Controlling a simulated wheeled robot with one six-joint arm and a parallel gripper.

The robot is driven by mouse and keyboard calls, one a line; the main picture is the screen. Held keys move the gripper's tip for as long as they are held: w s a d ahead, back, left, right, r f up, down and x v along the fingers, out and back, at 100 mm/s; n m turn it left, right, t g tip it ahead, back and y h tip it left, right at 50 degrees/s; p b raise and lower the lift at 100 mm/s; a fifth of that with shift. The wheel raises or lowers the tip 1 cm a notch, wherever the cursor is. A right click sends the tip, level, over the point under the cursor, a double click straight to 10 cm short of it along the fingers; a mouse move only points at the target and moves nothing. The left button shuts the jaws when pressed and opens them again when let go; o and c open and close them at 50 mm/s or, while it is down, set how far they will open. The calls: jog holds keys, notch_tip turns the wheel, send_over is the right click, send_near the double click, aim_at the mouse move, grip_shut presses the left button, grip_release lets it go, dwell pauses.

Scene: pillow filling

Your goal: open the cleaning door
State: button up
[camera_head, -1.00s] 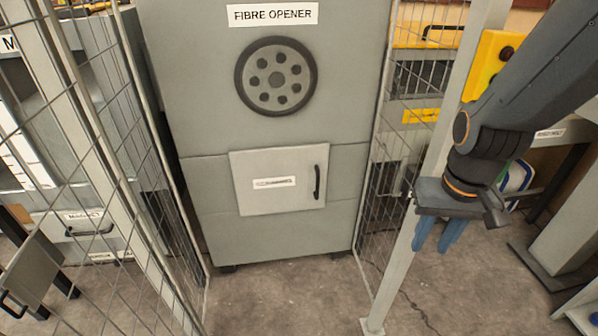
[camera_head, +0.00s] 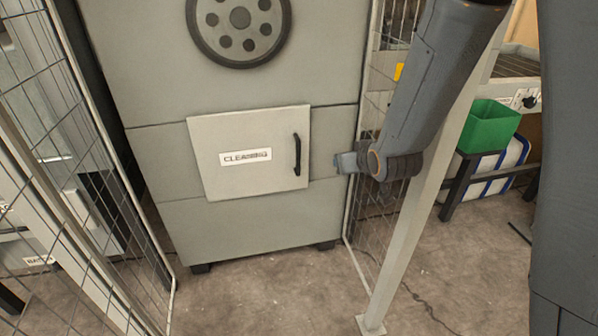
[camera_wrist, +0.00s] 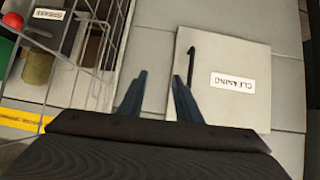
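The cleaning door (camera_head: 225,180) is a pale grey square panel with a "CLEANING" label, set in the lower part of the fibre opener; it looks closed. Its black vertical bar handle (camera_head: 297,154) is on the right side. My gripper (camera_head: 340,162) is to the right of the handle, apart from it, pointing toward the machine. In the wrist view the door (camera_wrist: 225,105) and handle (camera_wrist: 191,66) show upside down. There the two blue fingers of my gripper (camera_wrist: 160,76) are spread with nothing between them, and the handle lies just beyond the right finger.
The fibre opener (camera_head: 260,225) stands between mesh fence panels, one (camera_head: 85,150) on the left and one on the right. A fence post (camera_head: 405,230) rises close by my arm. A green bin (camera_head: 487,126) is at the right. The floor in front of the machine is bare.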

aim_at(299, 158)
jog(key=shift+w+a+f+n+t+y+b, duration=0.35)
jog(key=shift+w+a+f+t+y+b, duration=0.6)
jog(key=shift+w+a+f+b, duration=1.1)
jog(key=shift+w+a+f+n+t+y+b, duration=0.4)
jog(key=shift+w+a+f+t+y+b, duration=0.6)
jog(key=shift+w+a+b, duration=1.85)
jog(key=shift+w+a+f+n+t+y+b, duration=0.35)
jog(key=shift+w+a+f+t+y+b, duration=0.45)
jog(key=shift+w+a+f+b, duration=1.3)
jog(key=shift+w+r, duration=0.4)
jog(key=shift+w, duration=0.2)
grip_shut()
